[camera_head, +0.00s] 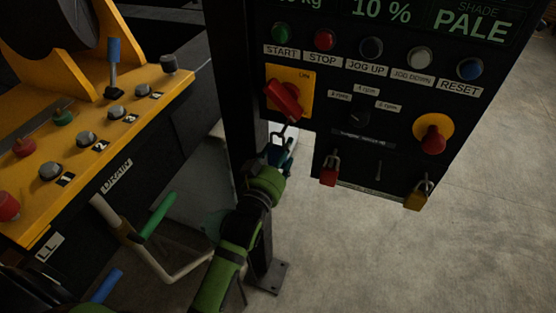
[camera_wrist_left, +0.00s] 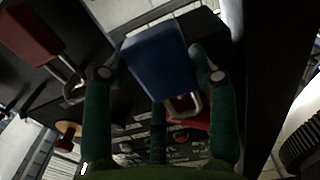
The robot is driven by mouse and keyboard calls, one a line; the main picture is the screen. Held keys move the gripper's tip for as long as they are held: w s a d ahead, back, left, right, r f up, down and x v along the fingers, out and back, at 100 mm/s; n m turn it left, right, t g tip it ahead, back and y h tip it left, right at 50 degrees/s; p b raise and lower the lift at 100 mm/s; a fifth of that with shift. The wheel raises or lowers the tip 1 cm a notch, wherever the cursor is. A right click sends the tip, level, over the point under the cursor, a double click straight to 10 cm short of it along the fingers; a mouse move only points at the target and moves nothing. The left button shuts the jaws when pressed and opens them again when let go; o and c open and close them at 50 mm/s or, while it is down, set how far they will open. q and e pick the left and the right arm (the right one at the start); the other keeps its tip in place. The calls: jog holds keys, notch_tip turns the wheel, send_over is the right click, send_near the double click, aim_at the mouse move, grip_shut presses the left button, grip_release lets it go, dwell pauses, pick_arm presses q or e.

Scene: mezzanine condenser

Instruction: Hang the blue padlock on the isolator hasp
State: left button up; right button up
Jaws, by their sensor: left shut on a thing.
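The blue padlock (camera_head: 287,146) is held by my left gripper (camera_head: 280,160), just below the isolator. It fills the middle of the left wrist view (camera_wrist_left: 157,58), its body between the green fingers of my left gripper (camera_wrist_left: 160,75). Its metal shackle (camera_wrist_left: 188,108) shows at the lower right of the body. The isolator (camera_head: 286,96) is a red handle on a yellow plate. A dark hasp (camera_head: 281,131) hangs under the handle, close to the padlock. I cannot tell whether the shackle passes through the hasp. My right gripper is not in view.
A red padlock (camera_head: 329,170) and a yellow padlock (camera_head: 416,196) hang along the panel's lower edge. The red one shows in the left wrist view (camera_wrist_left: 30,32). A yellow console (camera_head: 100,125) with knobs stands left. A dark post (camera_head: 238,100) rises beside my left arm.

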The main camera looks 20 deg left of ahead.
pick_arm(q)
jog(key=shift+w+f+b, duration=0.3)
jog(key=shift+w+b, duration=0.15)
jog(key=shift+w, duration=0.55)
jog(key=shift+w+f+b, duration=0.25)
jog(key=shift+w+b, duration=0.15)
jog(key=shift+w, duration=0.6)
jog(key=o, duration=1.3)
jog(key=shift+f, duration=0.1)
